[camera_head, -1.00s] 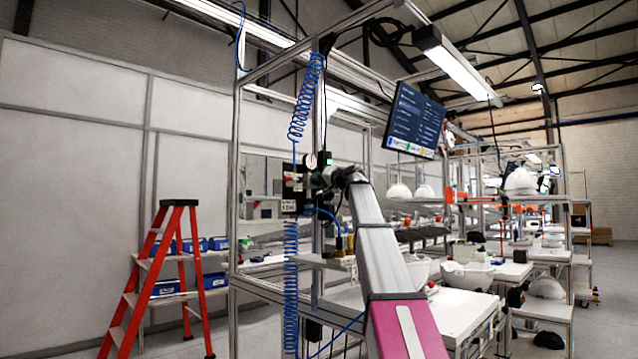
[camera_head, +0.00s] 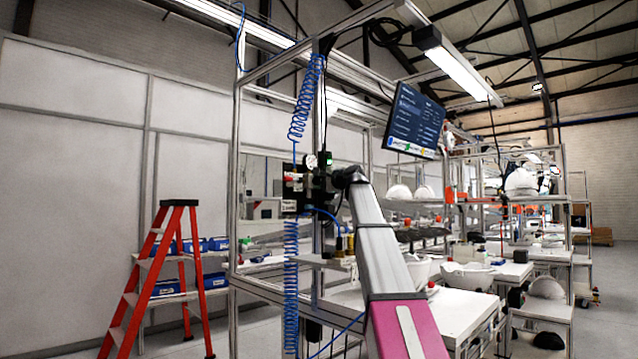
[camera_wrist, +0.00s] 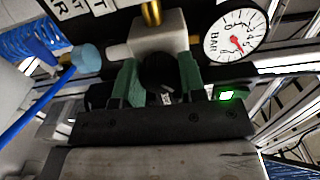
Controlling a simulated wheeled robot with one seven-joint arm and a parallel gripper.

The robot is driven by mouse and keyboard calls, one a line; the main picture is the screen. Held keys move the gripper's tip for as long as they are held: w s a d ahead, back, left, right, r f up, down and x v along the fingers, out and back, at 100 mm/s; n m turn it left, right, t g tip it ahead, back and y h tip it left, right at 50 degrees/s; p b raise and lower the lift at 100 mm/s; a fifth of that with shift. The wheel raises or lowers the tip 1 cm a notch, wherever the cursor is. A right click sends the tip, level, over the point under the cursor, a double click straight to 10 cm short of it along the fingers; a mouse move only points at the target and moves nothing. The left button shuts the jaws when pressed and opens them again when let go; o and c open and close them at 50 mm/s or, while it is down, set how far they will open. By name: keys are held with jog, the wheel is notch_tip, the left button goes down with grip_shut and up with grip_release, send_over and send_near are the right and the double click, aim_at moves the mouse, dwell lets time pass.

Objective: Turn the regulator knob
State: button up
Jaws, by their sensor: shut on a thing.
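The black regulator knob (camera_wrist: 158,72) sits at the upper middle of the wrist view, below the pale regulator body (camera_wrist: 160,36). My gripper (camera_wrist: 160,80) has one green finger on each side of the knob and is shut on it. The fingers hide the knob's sides. A round white gauge (camera_wrist: 236,36) marked BAR, with a red needle hub, is to the right of the regulator body. In the head view the gauge (camera_head: 310,161) shows small on the workstation post. There, the knob and my fingertips are too small and dark to make out.
A green-lit device (camera_wrist: 228,95) is to the right. A red ladder (camera_head: 165,270) stands at left. Helmet shells (camera_head: 468,274) lie on benches at right.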

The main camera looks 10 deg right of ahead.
jog(key=shift+m, duration=0.6)
jog(key=o, duration=0.9)
jog(key=v, duration=1.1)
